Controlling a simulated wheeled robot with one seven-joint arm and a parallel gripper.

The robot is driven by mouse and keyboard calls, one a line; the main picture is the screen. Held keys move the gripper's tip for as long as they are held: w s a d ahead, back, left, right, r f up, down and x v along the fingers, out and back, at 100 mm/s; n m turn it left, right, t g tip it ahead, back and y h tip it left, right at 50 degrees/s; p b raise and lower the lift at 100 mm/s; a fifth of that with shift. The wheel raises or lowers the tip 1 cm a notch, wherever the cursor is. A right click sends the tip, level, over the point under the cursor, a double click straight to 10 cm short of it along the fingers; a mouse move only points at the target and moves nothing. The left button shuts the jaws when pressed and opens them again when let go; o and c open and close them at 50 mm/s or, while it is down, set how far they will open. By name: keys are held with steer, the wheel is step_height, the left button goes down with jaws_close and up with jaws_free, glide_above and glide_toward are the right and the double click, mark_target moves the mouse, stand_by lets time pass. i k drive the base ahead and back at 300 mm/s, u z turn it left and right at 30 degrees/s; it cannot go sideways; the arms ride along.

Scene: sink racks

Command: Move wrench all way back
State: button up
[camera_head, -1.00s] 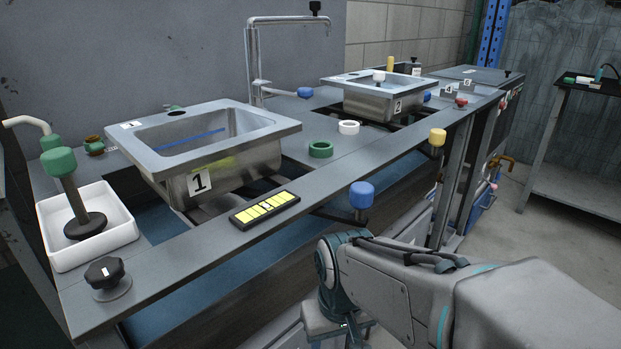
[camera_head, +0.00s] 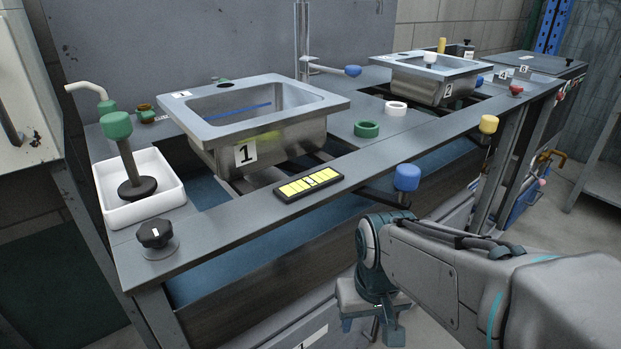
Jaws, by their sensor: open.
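I cannot make out a loose wrench for certain. A lever with a blue knob (camera_head: 406,178) sticks out at the bench's front edge. Another lever with a blue tip (camera_head: 352,71) is on the tap pipe behind sink 1. A lever with a yellow knob (camera_head: 488,124) stands farther right along the front edge. My gripper (camera_head: 372,328) hangs low in front of the bench, below the front blue knob and apart from it. It points down, open, and I see nothing held in it.
Sink 1 (camera_head: 315,101) and sink 2 (camera_head: 400,66) sit in the bench frame (camera_head: 225,222). A black dial (camera_head: 155,235) is at the left corner. A yellow-black panel (camera_head: 308,184) lies near the front edge.

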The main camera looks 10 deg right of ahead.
mark_target(406, 176)
steer(key=u, duration=1.5)
steer(key=k, duration=0.65)
steer(key=z, duration=1.65)
